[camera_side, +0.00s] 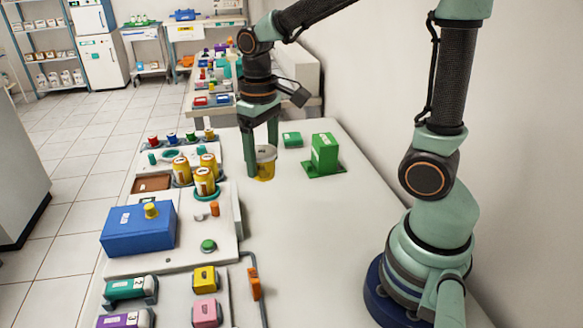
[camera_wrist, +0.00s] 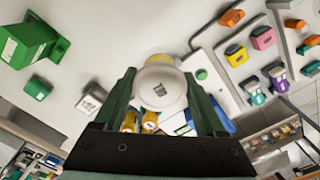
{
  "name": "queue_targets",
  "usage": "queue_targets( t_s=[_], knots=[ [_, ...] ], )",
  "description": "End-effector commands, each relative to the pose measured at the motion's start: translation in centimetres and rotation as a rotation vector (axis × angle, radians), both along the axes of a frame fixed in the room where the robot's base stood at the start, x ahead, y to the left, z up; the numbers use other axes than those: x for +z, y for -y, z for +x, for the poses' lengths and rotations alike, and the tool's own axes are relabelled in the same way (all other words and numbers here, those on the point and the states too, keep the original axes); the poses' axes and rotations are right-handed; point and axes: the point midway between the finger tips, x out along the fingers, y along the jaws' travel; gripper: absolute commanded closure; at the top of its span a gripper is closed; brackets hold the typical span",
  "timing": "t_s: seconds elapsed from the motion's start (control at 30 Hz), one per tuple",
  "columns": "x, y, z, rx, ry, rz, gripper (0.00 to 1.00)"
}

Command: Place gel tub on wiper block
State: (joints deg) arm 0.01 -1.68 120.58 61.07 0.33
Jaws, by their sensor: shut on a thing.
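The gel tub (camera_side: 265,164), a small round tub with a yellow body and pale top, is between the fingers of my gripper (camera_side: 262,160). In the wrist view the tub's round white face (camera_wrist: 161,90) shows between the two green fingers (camera_wrist: 163,98). My gripper is shut on it. I cannot tell whether its bottom touches the table. No block is clearly marked as the wiper block. A green upright block on a flat base (camera_side: 324,155) stands right of the tub. A small pale, labelled block (camera_wrist: 89,98) shows beside my gripper in the wrist view.
A low green box (camera_side: 292,140) lies behind the tub. To the left are several yellow-orange jars (camera_side: 204,183) and a blue box (camera_side: 138,228). Coloured blocks (camera_side: 205,280) sit at the front left. The white table (camera_side: 300,240) is clear in front of the tub.

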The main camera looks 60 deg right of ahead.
Motion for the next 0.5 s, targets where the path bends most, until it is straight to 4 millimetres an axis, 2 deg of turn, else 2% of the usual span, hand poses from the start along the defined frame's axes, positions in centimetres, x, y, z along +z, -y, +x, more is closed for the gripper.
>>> queue_targets(
  t_s=[0.17,0.4,0.5],
  knots=[
    [0.2,-0.2,-0.1,0.018,0.001,0.000,0.93],
    [3.2,-2.8,-1.5,0.171,0.004,0.000,0.93],
    [3.1,-3.2,-1.9,0.202,-0.001,0.000,0.93]
  ],
)
